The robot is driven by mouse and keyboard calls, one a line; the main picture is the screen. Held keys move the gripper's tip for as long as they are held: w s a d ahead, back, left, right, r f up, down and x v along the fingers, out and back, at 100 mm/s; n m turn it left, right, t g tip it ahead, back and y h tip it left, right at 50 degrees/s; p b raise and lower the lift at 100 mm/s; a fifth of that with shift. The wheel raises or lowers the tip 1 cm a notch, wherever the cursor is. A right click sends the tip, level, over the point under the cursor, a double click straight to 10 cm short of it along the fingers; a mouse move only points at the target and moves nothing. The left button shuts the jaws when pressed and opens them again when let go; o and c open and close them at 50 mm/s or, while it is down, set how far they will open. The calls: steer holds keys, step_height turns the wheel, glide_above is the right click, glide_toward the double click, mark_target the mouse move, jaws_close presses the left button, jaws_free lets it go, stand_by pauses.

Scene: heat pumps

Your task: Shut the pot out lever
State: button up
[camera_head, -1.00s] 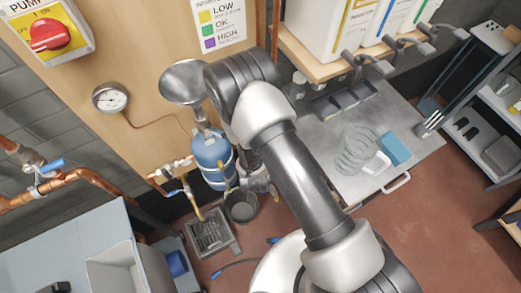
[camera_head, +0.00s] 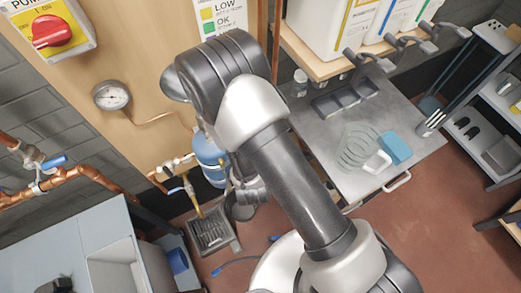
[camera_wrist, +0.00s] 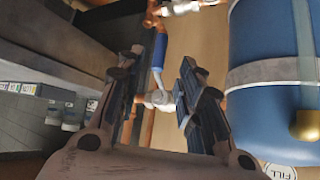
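In the wrist view a blue lever (camera_wrist: 159,51) on a pale metal valve (camera_wrist: 156,97) shows between and beyond my fingertips, with its handle along the copper pipe. No label on it is readable, so I cannot confirm its name. My gripper (camera_wrist: 158,88) is open, with a finger on each side of the valve's image and nothing visibly held. Contact cannot be told. In the head view the blue pot (camera_head: 210,160) is partly hidden by my arm, and valves on pipework (camera_head: 175,167) sit left of it. My gripper (camera_head: 242,198) is small and dark there.
A floor drain (camera_head: 210,230) lies below the pipework. Another blue-lever valve (camera_head: 52,162) is on the left wall. A grey-blue bench (camera_head: 65,240) stands front left.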

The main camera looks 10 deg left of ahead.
steer(key=v, duration=0.4)
steer(key=shift+s+r, duration=0.15)
stand_by(0.4)
